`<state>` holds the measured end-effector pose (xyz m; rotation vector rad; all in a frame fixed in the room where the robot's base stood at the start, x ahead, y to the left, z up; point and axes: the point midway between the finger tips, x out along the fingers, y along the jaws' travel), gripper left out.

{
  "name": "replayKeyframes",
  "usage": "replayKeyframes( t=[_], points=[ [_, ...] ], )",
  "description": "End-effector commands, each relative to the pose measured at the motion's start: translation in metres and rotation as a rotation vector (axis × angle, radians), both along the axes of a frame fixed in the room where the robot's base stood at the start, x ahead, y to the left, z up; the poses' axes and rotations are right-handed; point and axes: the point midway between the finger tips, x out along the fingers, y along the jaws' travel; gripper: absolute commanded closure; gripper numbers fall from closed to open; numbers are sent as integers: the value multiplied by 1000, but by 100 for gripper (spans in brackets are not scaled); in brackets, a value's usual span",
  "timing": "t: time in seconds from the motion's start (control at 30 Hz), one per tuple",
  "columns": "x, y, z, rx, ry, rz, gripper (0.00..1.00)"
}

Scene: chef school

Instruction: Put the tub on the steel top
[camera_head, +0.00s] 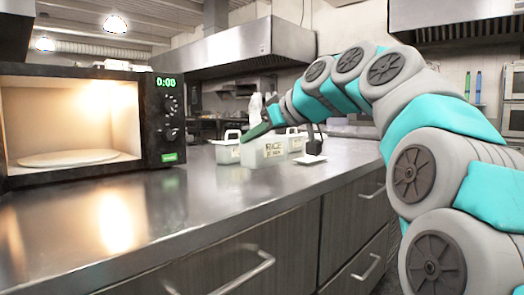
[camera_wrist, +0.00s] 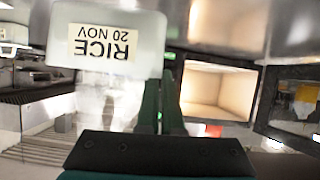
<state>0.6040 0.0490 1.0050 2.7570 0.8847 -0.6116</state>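The tub (camera_head: 264,154) is pale and open-topped, with a label reading RICE 20 NOV. In the head view it stands upright over the steel top (camera_head: 215,205), right of the microwave; I cannot tell for sure whether its base touches. In the wrist view the tub (camera_wrist: 108,20) appears upside down at the upper left. My gripper (camera_head: 258,131) reaches down to the tub's rim from above. In the wrist view the dark green fingers of my gripper (camera_wrist: 160,85) are close together at the tub's rim, seemingly with its wall between them.
A microwave (camera_head: 162,112) with a lit, open cavity stands left on the counter. Other pale tubs stand close by, one at left (camera_head: 228,150) and one behind at right (camera_head: 296,142). A small white item (camera_head: 311,159) lies to the right. The front counter is clear.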

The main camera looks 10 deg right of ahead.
Motion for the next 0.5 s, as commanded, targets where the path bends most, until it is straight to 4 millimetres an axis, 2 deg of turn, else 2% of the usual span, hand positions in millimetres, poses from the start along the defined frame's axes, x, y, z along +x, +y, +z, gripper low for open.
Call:
replayKeyframes(
  t=[0.03,0.2,0.5],
  points=[
    [10,-4,-2,0,1,-3,100],
    [36,-12,-4,1,-1,-2,100],
    [74,-24,-5,0,-4,-1,100]
  ],
)
